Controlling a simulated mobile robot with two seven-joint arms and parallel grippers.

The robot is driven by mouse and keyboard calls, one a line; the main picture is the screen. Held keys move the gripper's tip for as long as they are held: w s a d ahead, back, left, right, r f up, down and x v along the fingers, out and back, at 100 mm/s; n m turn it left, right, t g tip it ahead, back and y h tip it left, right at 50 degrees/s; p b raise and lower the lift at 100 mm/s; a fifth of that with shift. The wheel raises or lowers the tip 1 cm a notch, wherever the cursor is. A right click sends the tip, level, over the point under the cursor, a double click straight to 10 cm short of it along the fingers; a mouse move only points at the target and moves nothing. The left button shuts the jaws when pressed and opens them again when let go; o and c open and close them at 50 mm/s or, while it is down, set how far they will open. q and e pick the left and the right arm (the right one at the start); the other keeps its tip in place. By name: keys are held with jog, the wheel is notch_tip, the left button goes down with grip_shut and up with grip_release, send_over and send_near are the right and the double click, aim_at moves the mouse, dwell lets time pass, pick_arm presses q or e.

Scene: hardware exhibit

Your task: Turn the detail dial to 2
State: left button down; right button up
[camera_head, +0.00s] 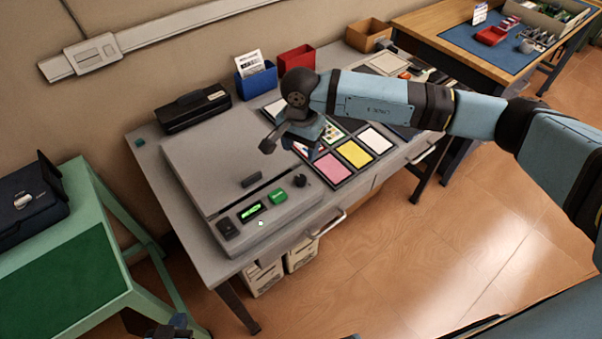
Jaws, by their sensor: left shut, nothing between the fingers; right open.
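A grey flat machine (215,150) with a closed lid lies on the grey table. Its front panel carries a dark round knob (300,181) at the right end, which looks like the detail dial. Its markings and setting are too small to read. A green button (279,196), a lit green display (251,211) and a dark square control (228,229) sit left of it. My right gripper (277,144) is open and empty, above the machine's right side, behind and apart from the knob. My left gripper (172,330) is shut and empty at the bottom edge, mostly cut off.
Coloured cards in a dark tray (328,184) lie right of the machine. A black device (193,108), a blue holder (257,82) and a red bin (296,58) stand behind. A green table (62,300) stands at left, a wooden workbench (440,22) at back right.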

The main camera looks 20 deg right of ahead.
aim_at(301, 178)
notch_tip(301, 178, down, 12)
jog(key=shift+r+p, duration=0.15)
jog(key=shift+p, duration=0.55)
jog(key=shift+c, duration=0.3)
jog(key=c, duration=0.9)
